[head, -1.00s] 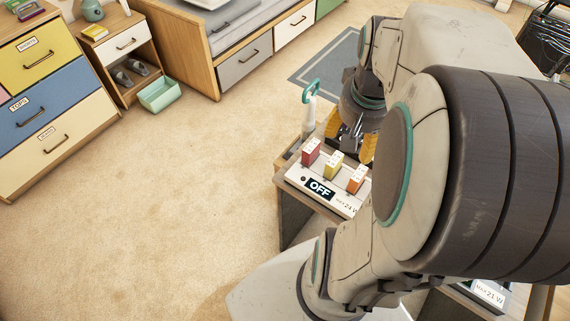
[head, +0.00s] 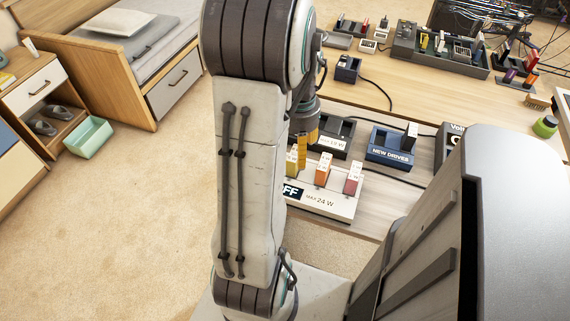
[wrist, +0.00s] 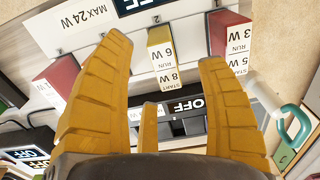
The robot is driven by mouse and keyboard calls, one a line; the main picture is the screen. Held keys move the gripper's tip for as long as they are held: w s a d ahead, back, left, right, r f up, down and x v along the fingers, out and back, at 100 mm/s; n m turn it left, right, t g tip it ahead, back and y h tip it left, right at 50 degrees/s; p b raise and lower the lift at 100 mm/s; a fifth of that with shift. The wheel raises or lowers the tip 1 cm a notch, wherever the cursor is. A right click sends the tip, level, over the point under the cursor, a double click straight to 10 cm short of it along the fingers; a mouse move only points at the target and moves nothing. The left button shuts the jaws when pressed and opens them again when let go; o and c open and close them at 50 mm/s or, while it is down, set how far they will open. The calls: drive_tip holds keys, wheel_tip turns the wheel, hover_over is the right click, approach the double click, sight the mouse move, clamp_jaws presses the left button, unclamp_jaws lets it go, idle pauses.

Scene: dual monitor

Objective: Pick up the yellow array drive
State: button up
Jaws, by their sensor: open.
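The yellow array drive (head: 291,160) stands upright in the white panel (head: 320,205) marked OFF and MAX 24 W, partly hidden by my arm in the head view. In the wrist view the yellow drive (wrist: 160,42) carries labels 6 W RUN and 8 W START. It appears between my gripper's (wrist: 164,58) two spread yellow fingers, with no contact visible. In the head view my gripper (head: 306,137) hangs just behind the drive row, mostly hidden by my arm. An orange drive (head: 322,168) and a pinkish-red drive (head: 353,178) stand to its right.
A dark red drive (wrist: 228,22) sits close to the right finger in the wrist view. A blue NEW DRIVES box (head: 389,150) and a grey unit (head: 333,140) stand behind the panel. The back tabletop (head: 360,95) has clear room between devices and cables.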

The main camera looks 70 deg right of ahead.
drive_tip(key=shift+d+f+b, duration=0.1)
drive_tip(key=shift+f+b, duration=0.4)
drive_tip(key=shift+f, duration=2.6)
drive_tip(key=shift+c, duration=0.2)
drive_tip(key=c, duration=1.2)
drive_tip(key=shift+c, duration=0.2)
